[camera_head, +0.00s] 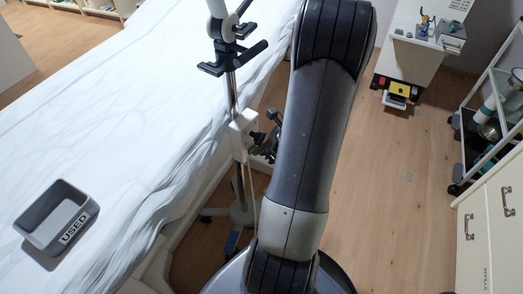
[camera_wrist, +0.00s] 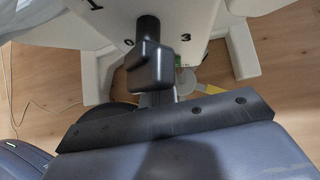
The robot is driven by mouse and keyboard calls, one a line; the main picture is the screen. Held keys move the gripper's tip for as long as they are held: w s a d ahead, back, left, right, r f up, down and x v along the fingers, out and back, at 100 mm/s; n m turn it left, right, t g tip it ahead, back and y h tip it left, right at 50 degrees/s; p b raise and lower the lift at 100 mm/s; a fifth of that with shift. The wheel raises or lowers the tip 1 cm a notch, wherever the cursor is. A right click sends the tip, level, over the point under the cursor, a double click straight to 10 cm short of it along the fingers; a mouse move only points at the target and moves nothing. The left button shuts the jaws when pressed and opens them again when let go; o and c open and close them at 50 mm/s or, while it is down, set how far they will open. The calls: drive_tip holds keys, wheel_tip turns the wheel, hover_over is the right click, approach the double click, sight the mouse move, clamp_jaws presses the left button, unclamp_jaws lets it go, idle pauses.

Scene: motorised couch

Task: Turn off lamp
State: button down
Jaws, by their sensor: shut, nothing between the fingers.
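In the head view a wheeled stand with a metal pole (camera_head: 232,95), likely the lamp's, stands beside the couch. No lamp head or light shows. A white box (camera_head: 243,133) is on the pole. The wrist view shows a pale panel (camera_wrist: 85,28) marked 1, 0 and 3, with a dark round knob-like part (camera_wrist: 148,28) between the 0 and 3. My gripper (camera_wrist: 152,75) is shut and empty close in front of it. Whether they touch cannot be told. My arm hides part of the head view.
The white-covered couch (camera_head: 130,110) fills the left, with a grey USED tray (camera_head: 88,212) on it. A white cabinet (camera_head: 425,50), a trolley (camera_head: 490,110) and drawers (camera_head: 495,220) stand at the right.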

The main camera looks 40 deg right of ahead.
drive_tip(key=shift+w+a+m+t+h+b, duration=0.2)
drive_tip(key=shift+a+m+t+h+b, duration=0.2)
drive_tip(key=shift+a+m+h+b, duration=0.3)
drive_tip(key=shift+d, duration=0.15)
drive_tip(key=shift+w+d, duration=0.1)
